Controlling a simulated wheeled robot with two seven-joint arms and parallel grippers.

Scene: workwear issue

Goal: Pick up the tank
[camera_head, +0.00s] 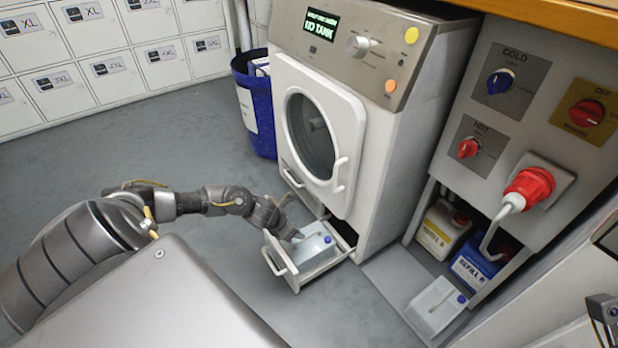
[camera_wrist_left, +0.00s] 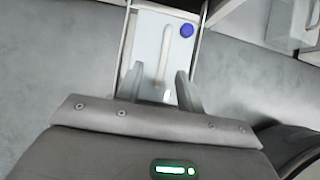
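A translucent white tank (camera_head: 316,246) with a blue cap lies in the pulled-out lower drawer (camera_head: 306,277) of the white machine. It fills the top middle of the left wrist view (camera_wrist_left: 150,40), with a long raised grip (camera_wrist_left: 167,50) along it. My left gripper (camera_head: 294,236) is at the tank's near end. In the left wrist view its two fingers (camera_wrist_left: 160,82) are apart, one on each side of the grip's lower end; I cannot tell whether they touch. A second, similar tank (camera_head: 432,309) stands at the lower right. Part of my right gripper (camera_head: 604,309) shows at the right edge.
The machine (camera_head: 355,110) has a closed round door, and its display (camera_head: 321,24) reads "NO TANK". A blue bin (camera_head: 258,105) stands left of it. Refill containers (camera_head: 439,232) sit under the valve panel (camera_head: 528,90). The floor left of the drawer is clear.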

